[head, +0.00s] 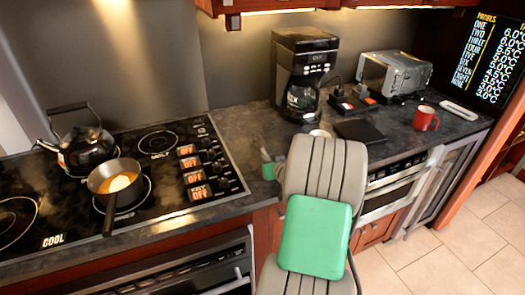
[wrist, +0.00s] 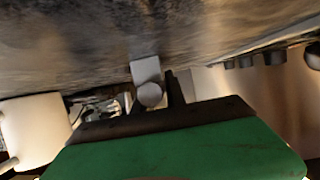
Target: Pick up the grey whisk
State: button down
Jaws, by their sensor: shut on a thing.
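My gripper (wrist: 163,86) is shut on a grey piece that I take to be the handle of the grey whisk (wrist: 147,78), in the middle of the wrist view. In the head view a thin, greyish wiry shape, probably the whisk (head: 261,146), shows on or just above the counter, left of my arm. The gripper's end (head: 268,169) shows only partly there, because my arm hides most of it. I cannot tell whether the whisk touches the counter.
The dark counter (head: 238,140) carries a coffee maker (head: 302,75), a toaster (head: 396,74) and a red mug (head: 425,118). The stove (head: 150,180) at left holds a kettle (head: 84,145) and a pan (head: 115,183). A white object (wrist: 35,130) is at the wrist view's left.

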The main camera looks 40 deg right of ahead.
notch_tip(320, 180, up, 3)
jog(key=shift+b, duration=0.65)
jog(key=s+a+r+b, duration=0.2)
jog(key=s+a+r, duration=0.7)
jog(key=s+r, duration=0.1)
jog(key=shift+a, duration=0.35)
jog(key=shift+s, duration=0.1)
